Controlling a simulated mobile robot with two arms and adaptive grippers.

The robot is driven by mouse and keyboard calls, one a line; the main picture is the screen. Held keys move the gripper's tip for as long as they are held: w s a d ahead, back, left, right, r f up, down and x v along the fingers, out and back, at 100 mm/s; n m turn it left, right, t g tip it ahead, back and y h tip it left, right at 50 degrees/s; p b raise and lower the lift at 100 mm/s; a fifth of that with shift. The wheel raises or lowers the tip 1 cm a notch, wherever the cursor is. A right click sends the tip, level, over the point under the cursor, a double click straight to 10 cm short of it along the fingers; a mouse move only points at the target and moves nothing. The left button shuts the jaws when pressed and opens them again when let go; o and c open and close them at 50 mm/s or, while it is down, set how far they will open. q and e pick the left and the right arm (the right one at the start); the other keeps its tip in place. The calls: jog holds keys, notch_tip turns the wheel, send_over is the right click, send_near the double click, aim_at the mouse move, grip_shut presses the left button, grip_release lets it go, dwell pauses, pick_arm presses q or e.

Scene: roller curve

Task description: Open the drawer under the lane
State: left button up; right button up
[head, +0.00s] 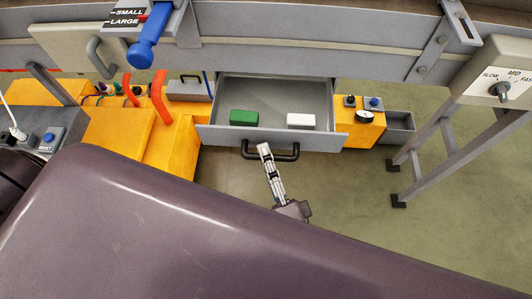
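The grey drawer (325,139) under the lane is pulled out, with its inside visible from above. A green block (244,117) and a white block (301,121) lie in it. Its dark handle (288,156) is on the front face. My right gripper (264,150) is at the left part of this handle, its fingertips overlapping the bar. The fingers show nearly edge-on, so I cannot tell whether they are closed around it. My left gripper is not in view.
The grey lane (300,50) runs across above the drawer. A blue lever (143,50) hangs at upper left. An orange box with buttons (360,128) and a grey bin (398,128) stand right of the drawer. A speed-knob panel (497,75) and support legs are at right. Floor in front is clear.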

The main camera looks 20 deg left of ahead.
jog(key=shift+o, duration=1.4)
jog(key=v, duration=1.2)
jog(key=w+d+f+n+g+h, duration=0.1)
jog(key=d+f+n+g+h, duration=0.2)
jog(key=f, duration=0.8)
jog(key=w+d+f+n+g+h, duration=0.1)
jog(key=w+d+f+n+h, duration=0.15)
jog(key=d+f, duration=0.6)
jog(key=d+f+n+g+h, duration=0.1)
jog(key=f+n+g+h, duration=0.15)
jog(key=f, duration=1.15)
jog(key=s+d+f+n+g+h, duration=0.35)
jog(key=s+d+f, duration=0.6)
jog(key=f, duration=0.35)
jog(key=s+d+f+g, duration=0.2)
jog(key=s, duration=0.3)
jog(key=s+d+f+g+h, duration=0.1)
jog(key=s+d+f+g, duration=0.1)
jog(key=s, duration=0.4)
jog(key=shift+s+d+f+g, duration=0.25)
jog(key=shift+d+f+g, duration=0.1)
jog(key=shift+d, duration=0.25)
